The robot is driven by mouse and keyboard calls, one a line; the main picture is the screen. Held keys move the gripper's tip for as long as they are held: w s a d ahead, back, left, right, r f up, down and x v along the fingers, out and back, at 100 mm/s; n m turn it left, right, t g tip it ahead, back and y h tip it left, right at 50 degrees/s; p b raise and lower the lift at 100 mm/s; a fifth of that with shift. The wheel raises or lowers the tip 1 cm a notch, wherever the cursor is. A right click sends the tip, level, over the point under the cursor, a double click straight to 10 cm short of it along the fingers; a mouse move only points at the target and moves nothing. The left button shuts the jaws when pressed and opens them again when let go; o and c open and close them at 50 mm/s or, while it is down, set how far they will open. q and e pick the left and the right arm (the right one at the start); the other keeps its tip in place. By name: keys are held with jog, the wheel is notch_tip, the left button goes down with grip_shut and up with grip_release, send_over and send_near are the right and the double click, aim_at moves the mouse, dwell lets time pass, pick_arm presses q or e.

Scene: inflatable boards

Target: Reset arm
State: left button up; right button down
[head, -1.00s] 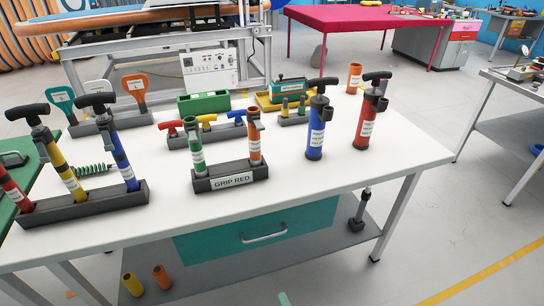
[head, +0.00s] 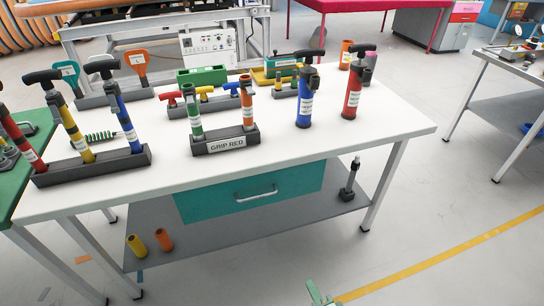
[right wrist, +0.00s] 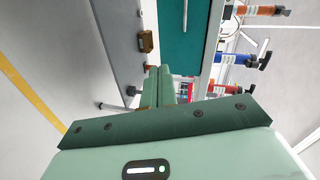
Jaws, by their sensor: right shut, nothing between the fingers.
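My right gripper (head: 318,294) shows as a small pale green tip at the bottom edge of the head view, over the floor in front of the white table. In the right wrist view its two green fingers (right wrist: 160,85) are together, with nothing held between them. They are clear of the table and its drawer. My left gripper is in neither view now.
The white table (head: 380,125) holds blue (head: 304,108) and red (head: 352,90) pumps, and a rack labelled GRIP RED (head: 226,143). Below are a teal drawer (head: 250,190) and a grey shelf (head: 215,226). Floor in front is free.

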jog(key=d+f+n+g, duration=0.15)
jog(key=d+n, duration=0.25)
jog(key=d, duration=1.3)
jog(key=s+d+f+n+g+h, duration=0.4)
jog(key=s+d+f+n, duration=0.2)
jog(key=s+d+f, duration=0.6)
jog(key=s+d+f+n+g+h, duration=0.2)
jog(key=s+d+n+g+h, duration=0.55)
jog(key=s+d, duration=1.7)
jog(key=s+a+f+y, duration=0.1)
jog(key=a+f+y, duration=0.1)
jog(key=a, duration=1.1)
jog(key=s+a+f+m+y, duration=0.1)
jog(key=a+f, duration=0.3)
jog(key=a, duration=0.8)
jog(key=s+a+f+g+y, duration=0.1)
jog(key=a+f+y, duration=0.3)
jog(key=a, duration=0.9)
jog(key=shift+s+a, duration=0.35)
jog(key=shift+s, duration=0.05)
